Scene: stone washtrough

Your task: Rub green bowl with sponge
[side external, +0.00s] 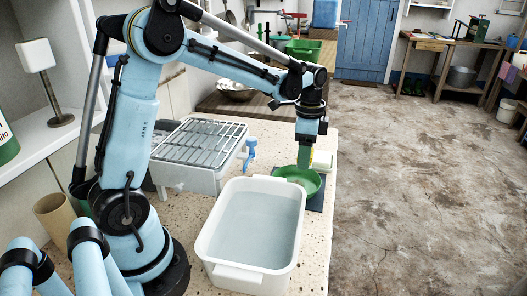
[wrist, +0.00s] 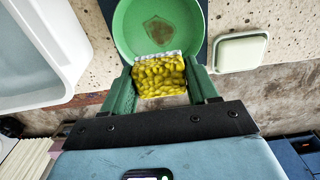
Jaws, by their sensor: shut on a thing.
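The green bowl (side external: 313,184) sits on a dark mat (side external: 316,204) near the right edge of the speckled counter. In the wrist view the bowl (wrist: 128,30) is partly cut off at the top, with a brownish patch (wrist: 165,36) on its inside. My gripper (side external: 304,168) points down over the bowl. In the wrist view my gripper (wrist: 161,78) has its green fingers shut on the yellow sponge (wrist: 160,76), which has a whitish edge. The sponge overlaps the bowl's near rim in that view; I cannot tell whether it touches the bowl. The sponge is not clearly visible in the side view.
A white basin of water (side external: 252,228) stands left of the bowl, close by. A pale dish (wrist: 240,52) lies right of the bowl. Open floor lies beyond the counter's right edge.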

